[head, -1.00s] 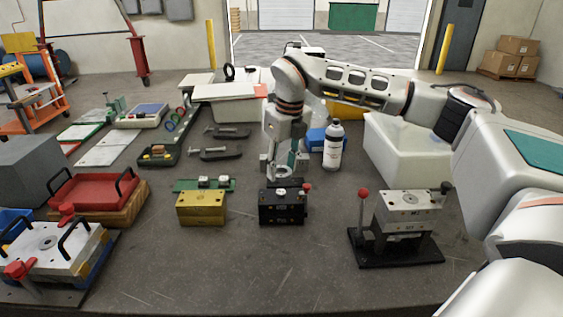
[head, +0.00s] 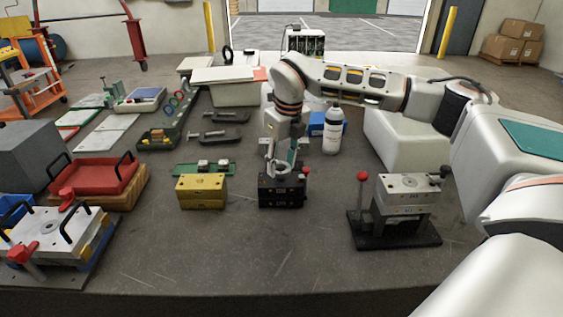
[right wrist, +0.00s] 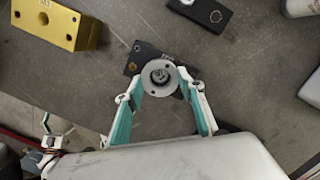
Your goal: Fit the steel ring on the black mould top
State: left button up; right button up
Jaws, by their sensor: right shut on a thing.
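The black mould (head: 283,197) stands on the table just right of the yellow block. My right gripper (head: 283,168) points down at its top in the head view. In the right wrist view, the right gripper (right wrist: 161,85) is shut on the steel ring (right wrist: 149,84), a flat grey ring with a dark hole. The ring lies over the middle of the black mould's top (right wrist: 141,54) and hides much of it. I cannot tell whether the ring is touching the mould or a little above it. My left gripper is not in view.
A yellow block (head: 202,193) is on the left, with a green board (head: 182,170) behind it. A clamp stand (head: 395,238) with a grey block is on the right. A white bottle (head: 333,132) stands behind. The table in front is clear.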

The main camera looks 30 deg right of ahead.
jog(key=shift+f+b, duration=0.65)
jog(key=shift+f, duration=0.6)
dwell(1.0)
jog(key=o, duration=1.4)
jog(key=shift+r, duration=0.1)
notch_tip(320, 180, up, 12)
jog(key=s, duration=0.1)
jog(key=shift+s, duration=0.4)
jog(key=shift+d, duration=0.1)
